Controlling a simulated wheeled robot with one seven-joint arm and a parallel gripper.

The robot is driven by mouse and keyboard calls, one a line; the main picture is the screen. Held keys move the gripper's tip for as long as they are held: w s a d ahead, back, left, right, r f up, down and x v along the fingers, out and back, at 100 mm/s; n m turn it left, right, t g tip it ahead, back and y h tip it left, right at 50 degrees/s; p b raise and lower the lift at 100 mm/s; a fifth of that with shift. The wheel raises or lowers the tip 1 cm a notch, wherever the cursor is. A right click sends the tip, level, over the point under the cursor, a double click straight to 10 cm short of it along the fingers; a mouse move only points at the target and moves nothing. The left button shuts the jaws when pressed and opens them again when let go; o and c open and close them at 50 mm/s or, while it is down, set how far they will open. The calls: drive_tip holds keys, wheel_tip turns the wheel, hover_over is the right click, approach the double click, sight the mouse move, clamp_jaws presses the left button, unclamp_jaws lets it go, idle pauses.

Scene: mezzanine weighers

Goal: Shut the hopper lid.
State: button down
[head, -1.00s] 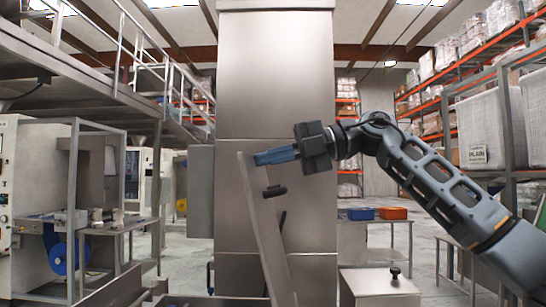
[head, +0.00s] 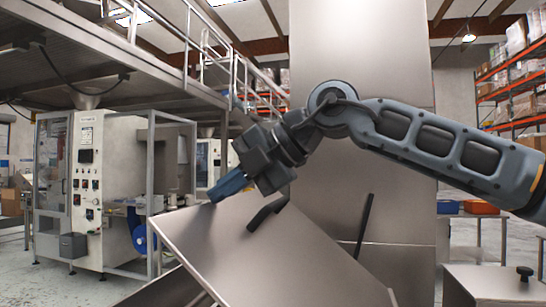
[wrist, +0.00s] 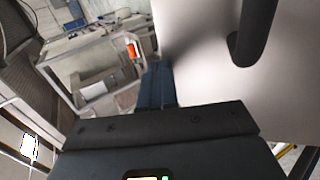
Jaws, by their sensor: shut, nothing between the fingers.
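The hopper lid (head: 265,255) is a flat grey metal plate with a black bar handle (head: 267,214) on its face. It stands tilted, leaning toward the left, partway between upright and flat. My gripper (head: 216,195) is shut with nothing in it. Its blue fingers are at the lid's upper left edge and look in contact with it, though the exact contact cannot be told. In the wrist view the blue fingers (wrist: 154,88) lie beside the lid (wrist: 200,65), and the handle (wrist: 252,35) shows at upper right. The hopper opening is mostly hidden under the lid.
A tall metal column (head: 360,90) stands behind the lid, with a thin black rod (head: 364,225) in front of it. A second metal box top (head: 490,285) with a black knob (head: 525,273) is at lower right. A white machine (head: 92,185) stands at left under a mezzanine.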

drive_tip(key=w+a+f+h+b, duration=0.1)
drive_tip(key=a+f, duration=0.4)
drive_tip(key=f, duration=0.6)
drive_tip(key=w+a+f+g+h+b, duration=0.1)
drive_tip(key=w+a+f+h+b, duration=0.1)
drive_tip(key=a+f, duration=0.4)
wheel_tip(320, 180, down, 5)
drive_tip(key=shift+w+f+g+h, duration=0.15)
drive_tip(key=shift+w+g+h, duration=0.15)
drive_tip(key=shift+h, duration=0.6)
